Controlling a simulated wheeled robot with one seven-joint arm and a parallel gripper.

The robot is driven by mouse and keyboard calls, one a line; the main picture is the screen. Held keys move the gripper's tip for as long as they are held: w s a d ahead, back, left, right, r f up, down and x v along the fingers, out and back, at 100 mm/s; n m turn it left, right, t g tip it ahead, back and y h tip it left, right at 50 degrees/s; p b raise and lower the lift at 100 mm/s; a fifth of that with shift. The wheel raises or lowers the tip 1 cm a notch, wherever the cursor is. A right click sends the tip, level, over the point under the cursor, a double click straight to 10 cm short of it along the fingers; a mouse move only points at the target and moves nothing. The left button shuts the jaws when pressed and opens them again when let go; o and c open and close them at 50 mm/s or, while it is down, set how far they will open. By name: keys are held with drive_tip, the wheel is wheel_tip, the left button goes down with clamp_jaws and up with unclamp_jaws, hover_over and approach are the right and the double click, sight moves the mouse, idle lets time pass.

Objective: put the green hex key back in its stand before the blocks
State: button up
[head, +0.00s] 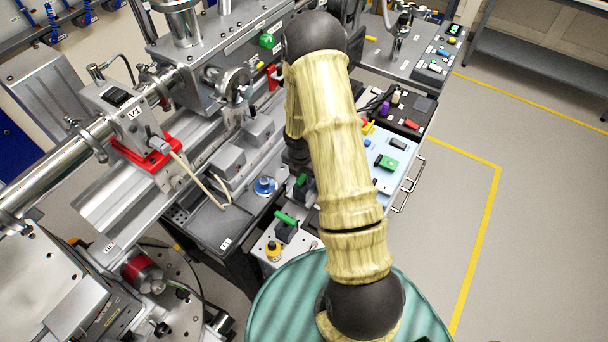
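A short green bar (287,218) lies on a dark block on a small pale plate, low in the middle of the head view. My arm crosses the middle of the view and bends away at a dark joint at the top.
The light blue tray (404,156) holds several small items. A dark tray (416,112) lies behind it. Steel beam pipes and a valve with a red base (142,155) fill the left. Grey floor (540,200) is clear at right.

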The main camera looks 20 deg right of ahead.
wheel_tip(320, 180, up, 11)
drive_tip(key=a, duration=0.1)
drive_tip(key=shift+s+p, duration=0.4)
drive_tip(key=shift+s, duration=0.05)
drive_tip(key=shift+r, duration=0.1)
drive_tip(key=s+a+r+m+t, duration=0.1)
drive_tip(key=s+a+r+m, duration=0.3)
drive_tip(key=m, duration=0.8)
drive_tip(key=s+a+r+m+y, duration=0.1)
drive_tip(key=s+a+r+m, duration=0.3)
drive_tip(key=s+r+m, duration=0.5)
drive_tip(key=r+m, duration=0.1)
drive_tip(key=m, duration=0.2)
drive_tip(key=shift+s+a+m+t, duration=0.25)
drive_tip(key=shift+a+m+t, duration=0.15)
